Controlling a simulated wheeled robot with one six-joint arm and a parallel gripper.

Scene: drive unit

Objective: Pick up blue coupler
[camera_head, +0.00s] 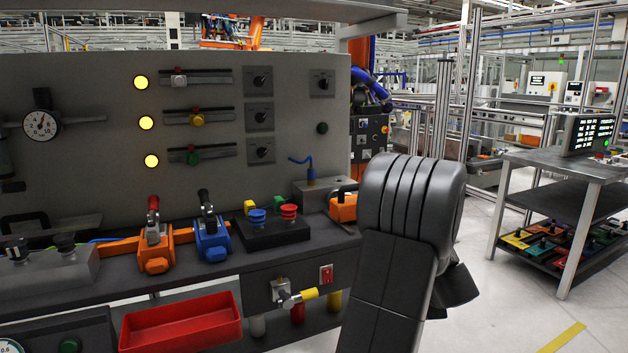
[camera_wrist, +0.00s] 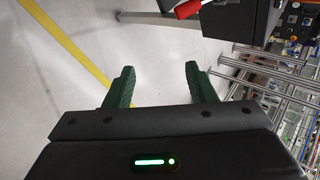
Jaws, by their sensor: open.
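Several blue parts show in the head view, and I cannot tell for sure which one is the coupler. A small blue ribbed piece (camera_head: 257,216) stands on a black block beside a red one (camera_head: 289,211). A blue plug with a cable (camera_head: 311,174) stands upright on a grey metal block behind them. A blue lever unit (camera_head: 212,242) sits on the bench to the left. My gripper (camera_wrist: 160,66) is open in the wrist view, its green fingers apart and empty above bare floor. None of these blue parts shows clearly there.
An orange lever unit (camera_head: 155,249) stands left of the blue one. A red bin (camera_head: 182,322) hangs below the bench front. An upright grey panel (camera_head: 90,130) with gauges and sliders backs the bench. A side table (camera_head: 560,163) stands right, with open floor between.

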